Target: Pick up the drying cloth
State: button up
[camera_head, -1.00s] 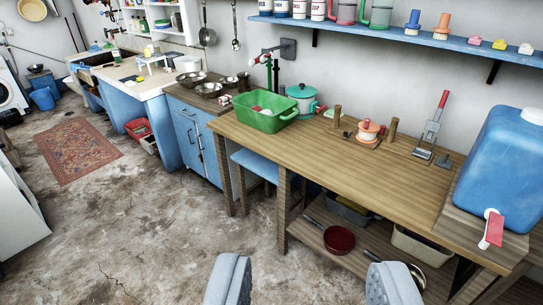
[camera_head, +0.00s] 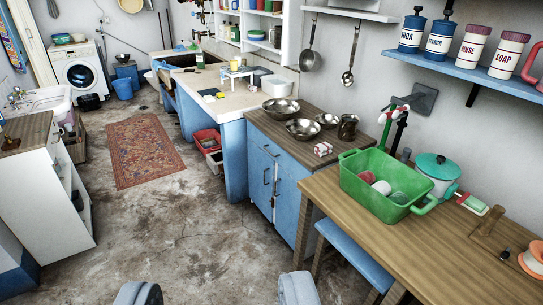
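I cannot tell for certain which thing is the drying cloth. A small red-and-white bundle (camera_head: 323,149), perhaps folded cloth, lies on the wooden top of the blue cabinet (camera_head: 262,180), beside metal bowls. A blue patterned cloth (camera_head: 12,42) hangs at the far left edge, partly cut off by the frame. My gripper (camera_head: 217,291) shows at the bottom edge, its two grey fingertips wide apart. It is open, with nothing between the fingers, and is over the floor, well short of both cloth-like things.
A green tub (camera_head: 385,190) with items inside stands on the wooden workbench (camera_head: 440,240) at right. A blue stool (camera_head: 352,250) is below the bench edge. A white cabinet (camera_head: 50,195) stands at left. The floor between, with a red rug (camera_head: 143,150), is open.

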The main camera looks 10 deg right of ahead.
aim_at(324, 148)
jog(key=u, duration=0.05)
jog(key=i, duration=1.4)
jog(key=z, duration=0.5)
jog(key=i, duration=1.8)
jog(key=z, duration=0.45)
